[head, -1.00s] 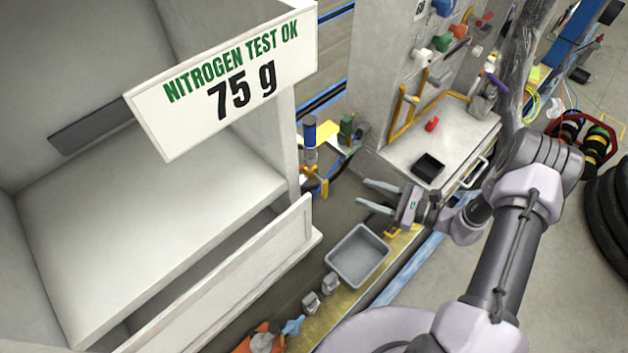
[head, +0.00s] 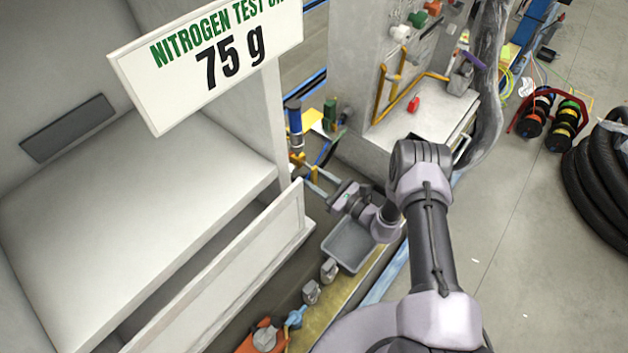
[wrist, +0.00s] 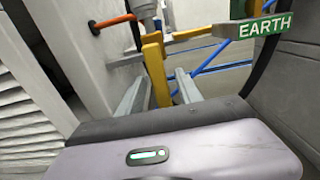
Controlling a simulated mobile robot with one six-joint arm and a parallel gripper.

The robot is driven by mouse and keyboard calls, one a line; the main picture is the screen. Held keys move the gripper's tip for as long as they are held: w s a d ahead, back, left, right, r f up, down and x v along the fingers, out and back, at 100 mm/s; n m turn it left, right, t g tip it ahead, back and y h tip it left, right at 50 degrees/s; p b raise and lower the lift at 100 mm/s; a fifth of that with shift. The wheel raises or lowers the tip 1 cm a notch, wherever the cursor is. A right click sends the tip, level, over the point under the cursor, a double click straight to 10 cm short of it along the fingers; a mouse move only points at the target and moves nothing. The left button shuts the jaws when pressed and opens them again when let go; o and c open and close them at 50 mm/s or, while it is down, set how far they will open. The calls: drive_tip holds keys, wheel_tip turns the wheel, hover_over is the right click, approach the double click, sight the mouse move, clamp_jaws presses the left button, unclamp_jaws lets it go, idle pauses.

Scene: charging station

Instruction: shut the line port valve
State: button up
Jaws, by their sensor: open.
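My gripper (head: 315,180) is open and reaches left toward a small fitting cluster beside the white cabinet. The cluster has a blue-topped cylinder (head: 294,118), yellow parts (head: 297,159) and a green part (head: 330,112). In the wrist view, a yellow upright lever-like piece (wrist: 154,66) stands just beyond and between my two fingertips (wrist: 163,78). It looks like the valve handle, but I cannot read a label on it. A yellow bar (wrist: 200,33) runs right from near its top. I cannot tell whether the fingers touch anything.
A green EARTH sign (wrist: 265,26) hangs at the right in the wrist view. A grey tray (head: 350,246) sits below my gripper.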

drive_tip(key=shift+w+a, duration=0.25)
drive_tip(key=shift+a, duration=0.05)
clamp_jaws()
idle(1.3)
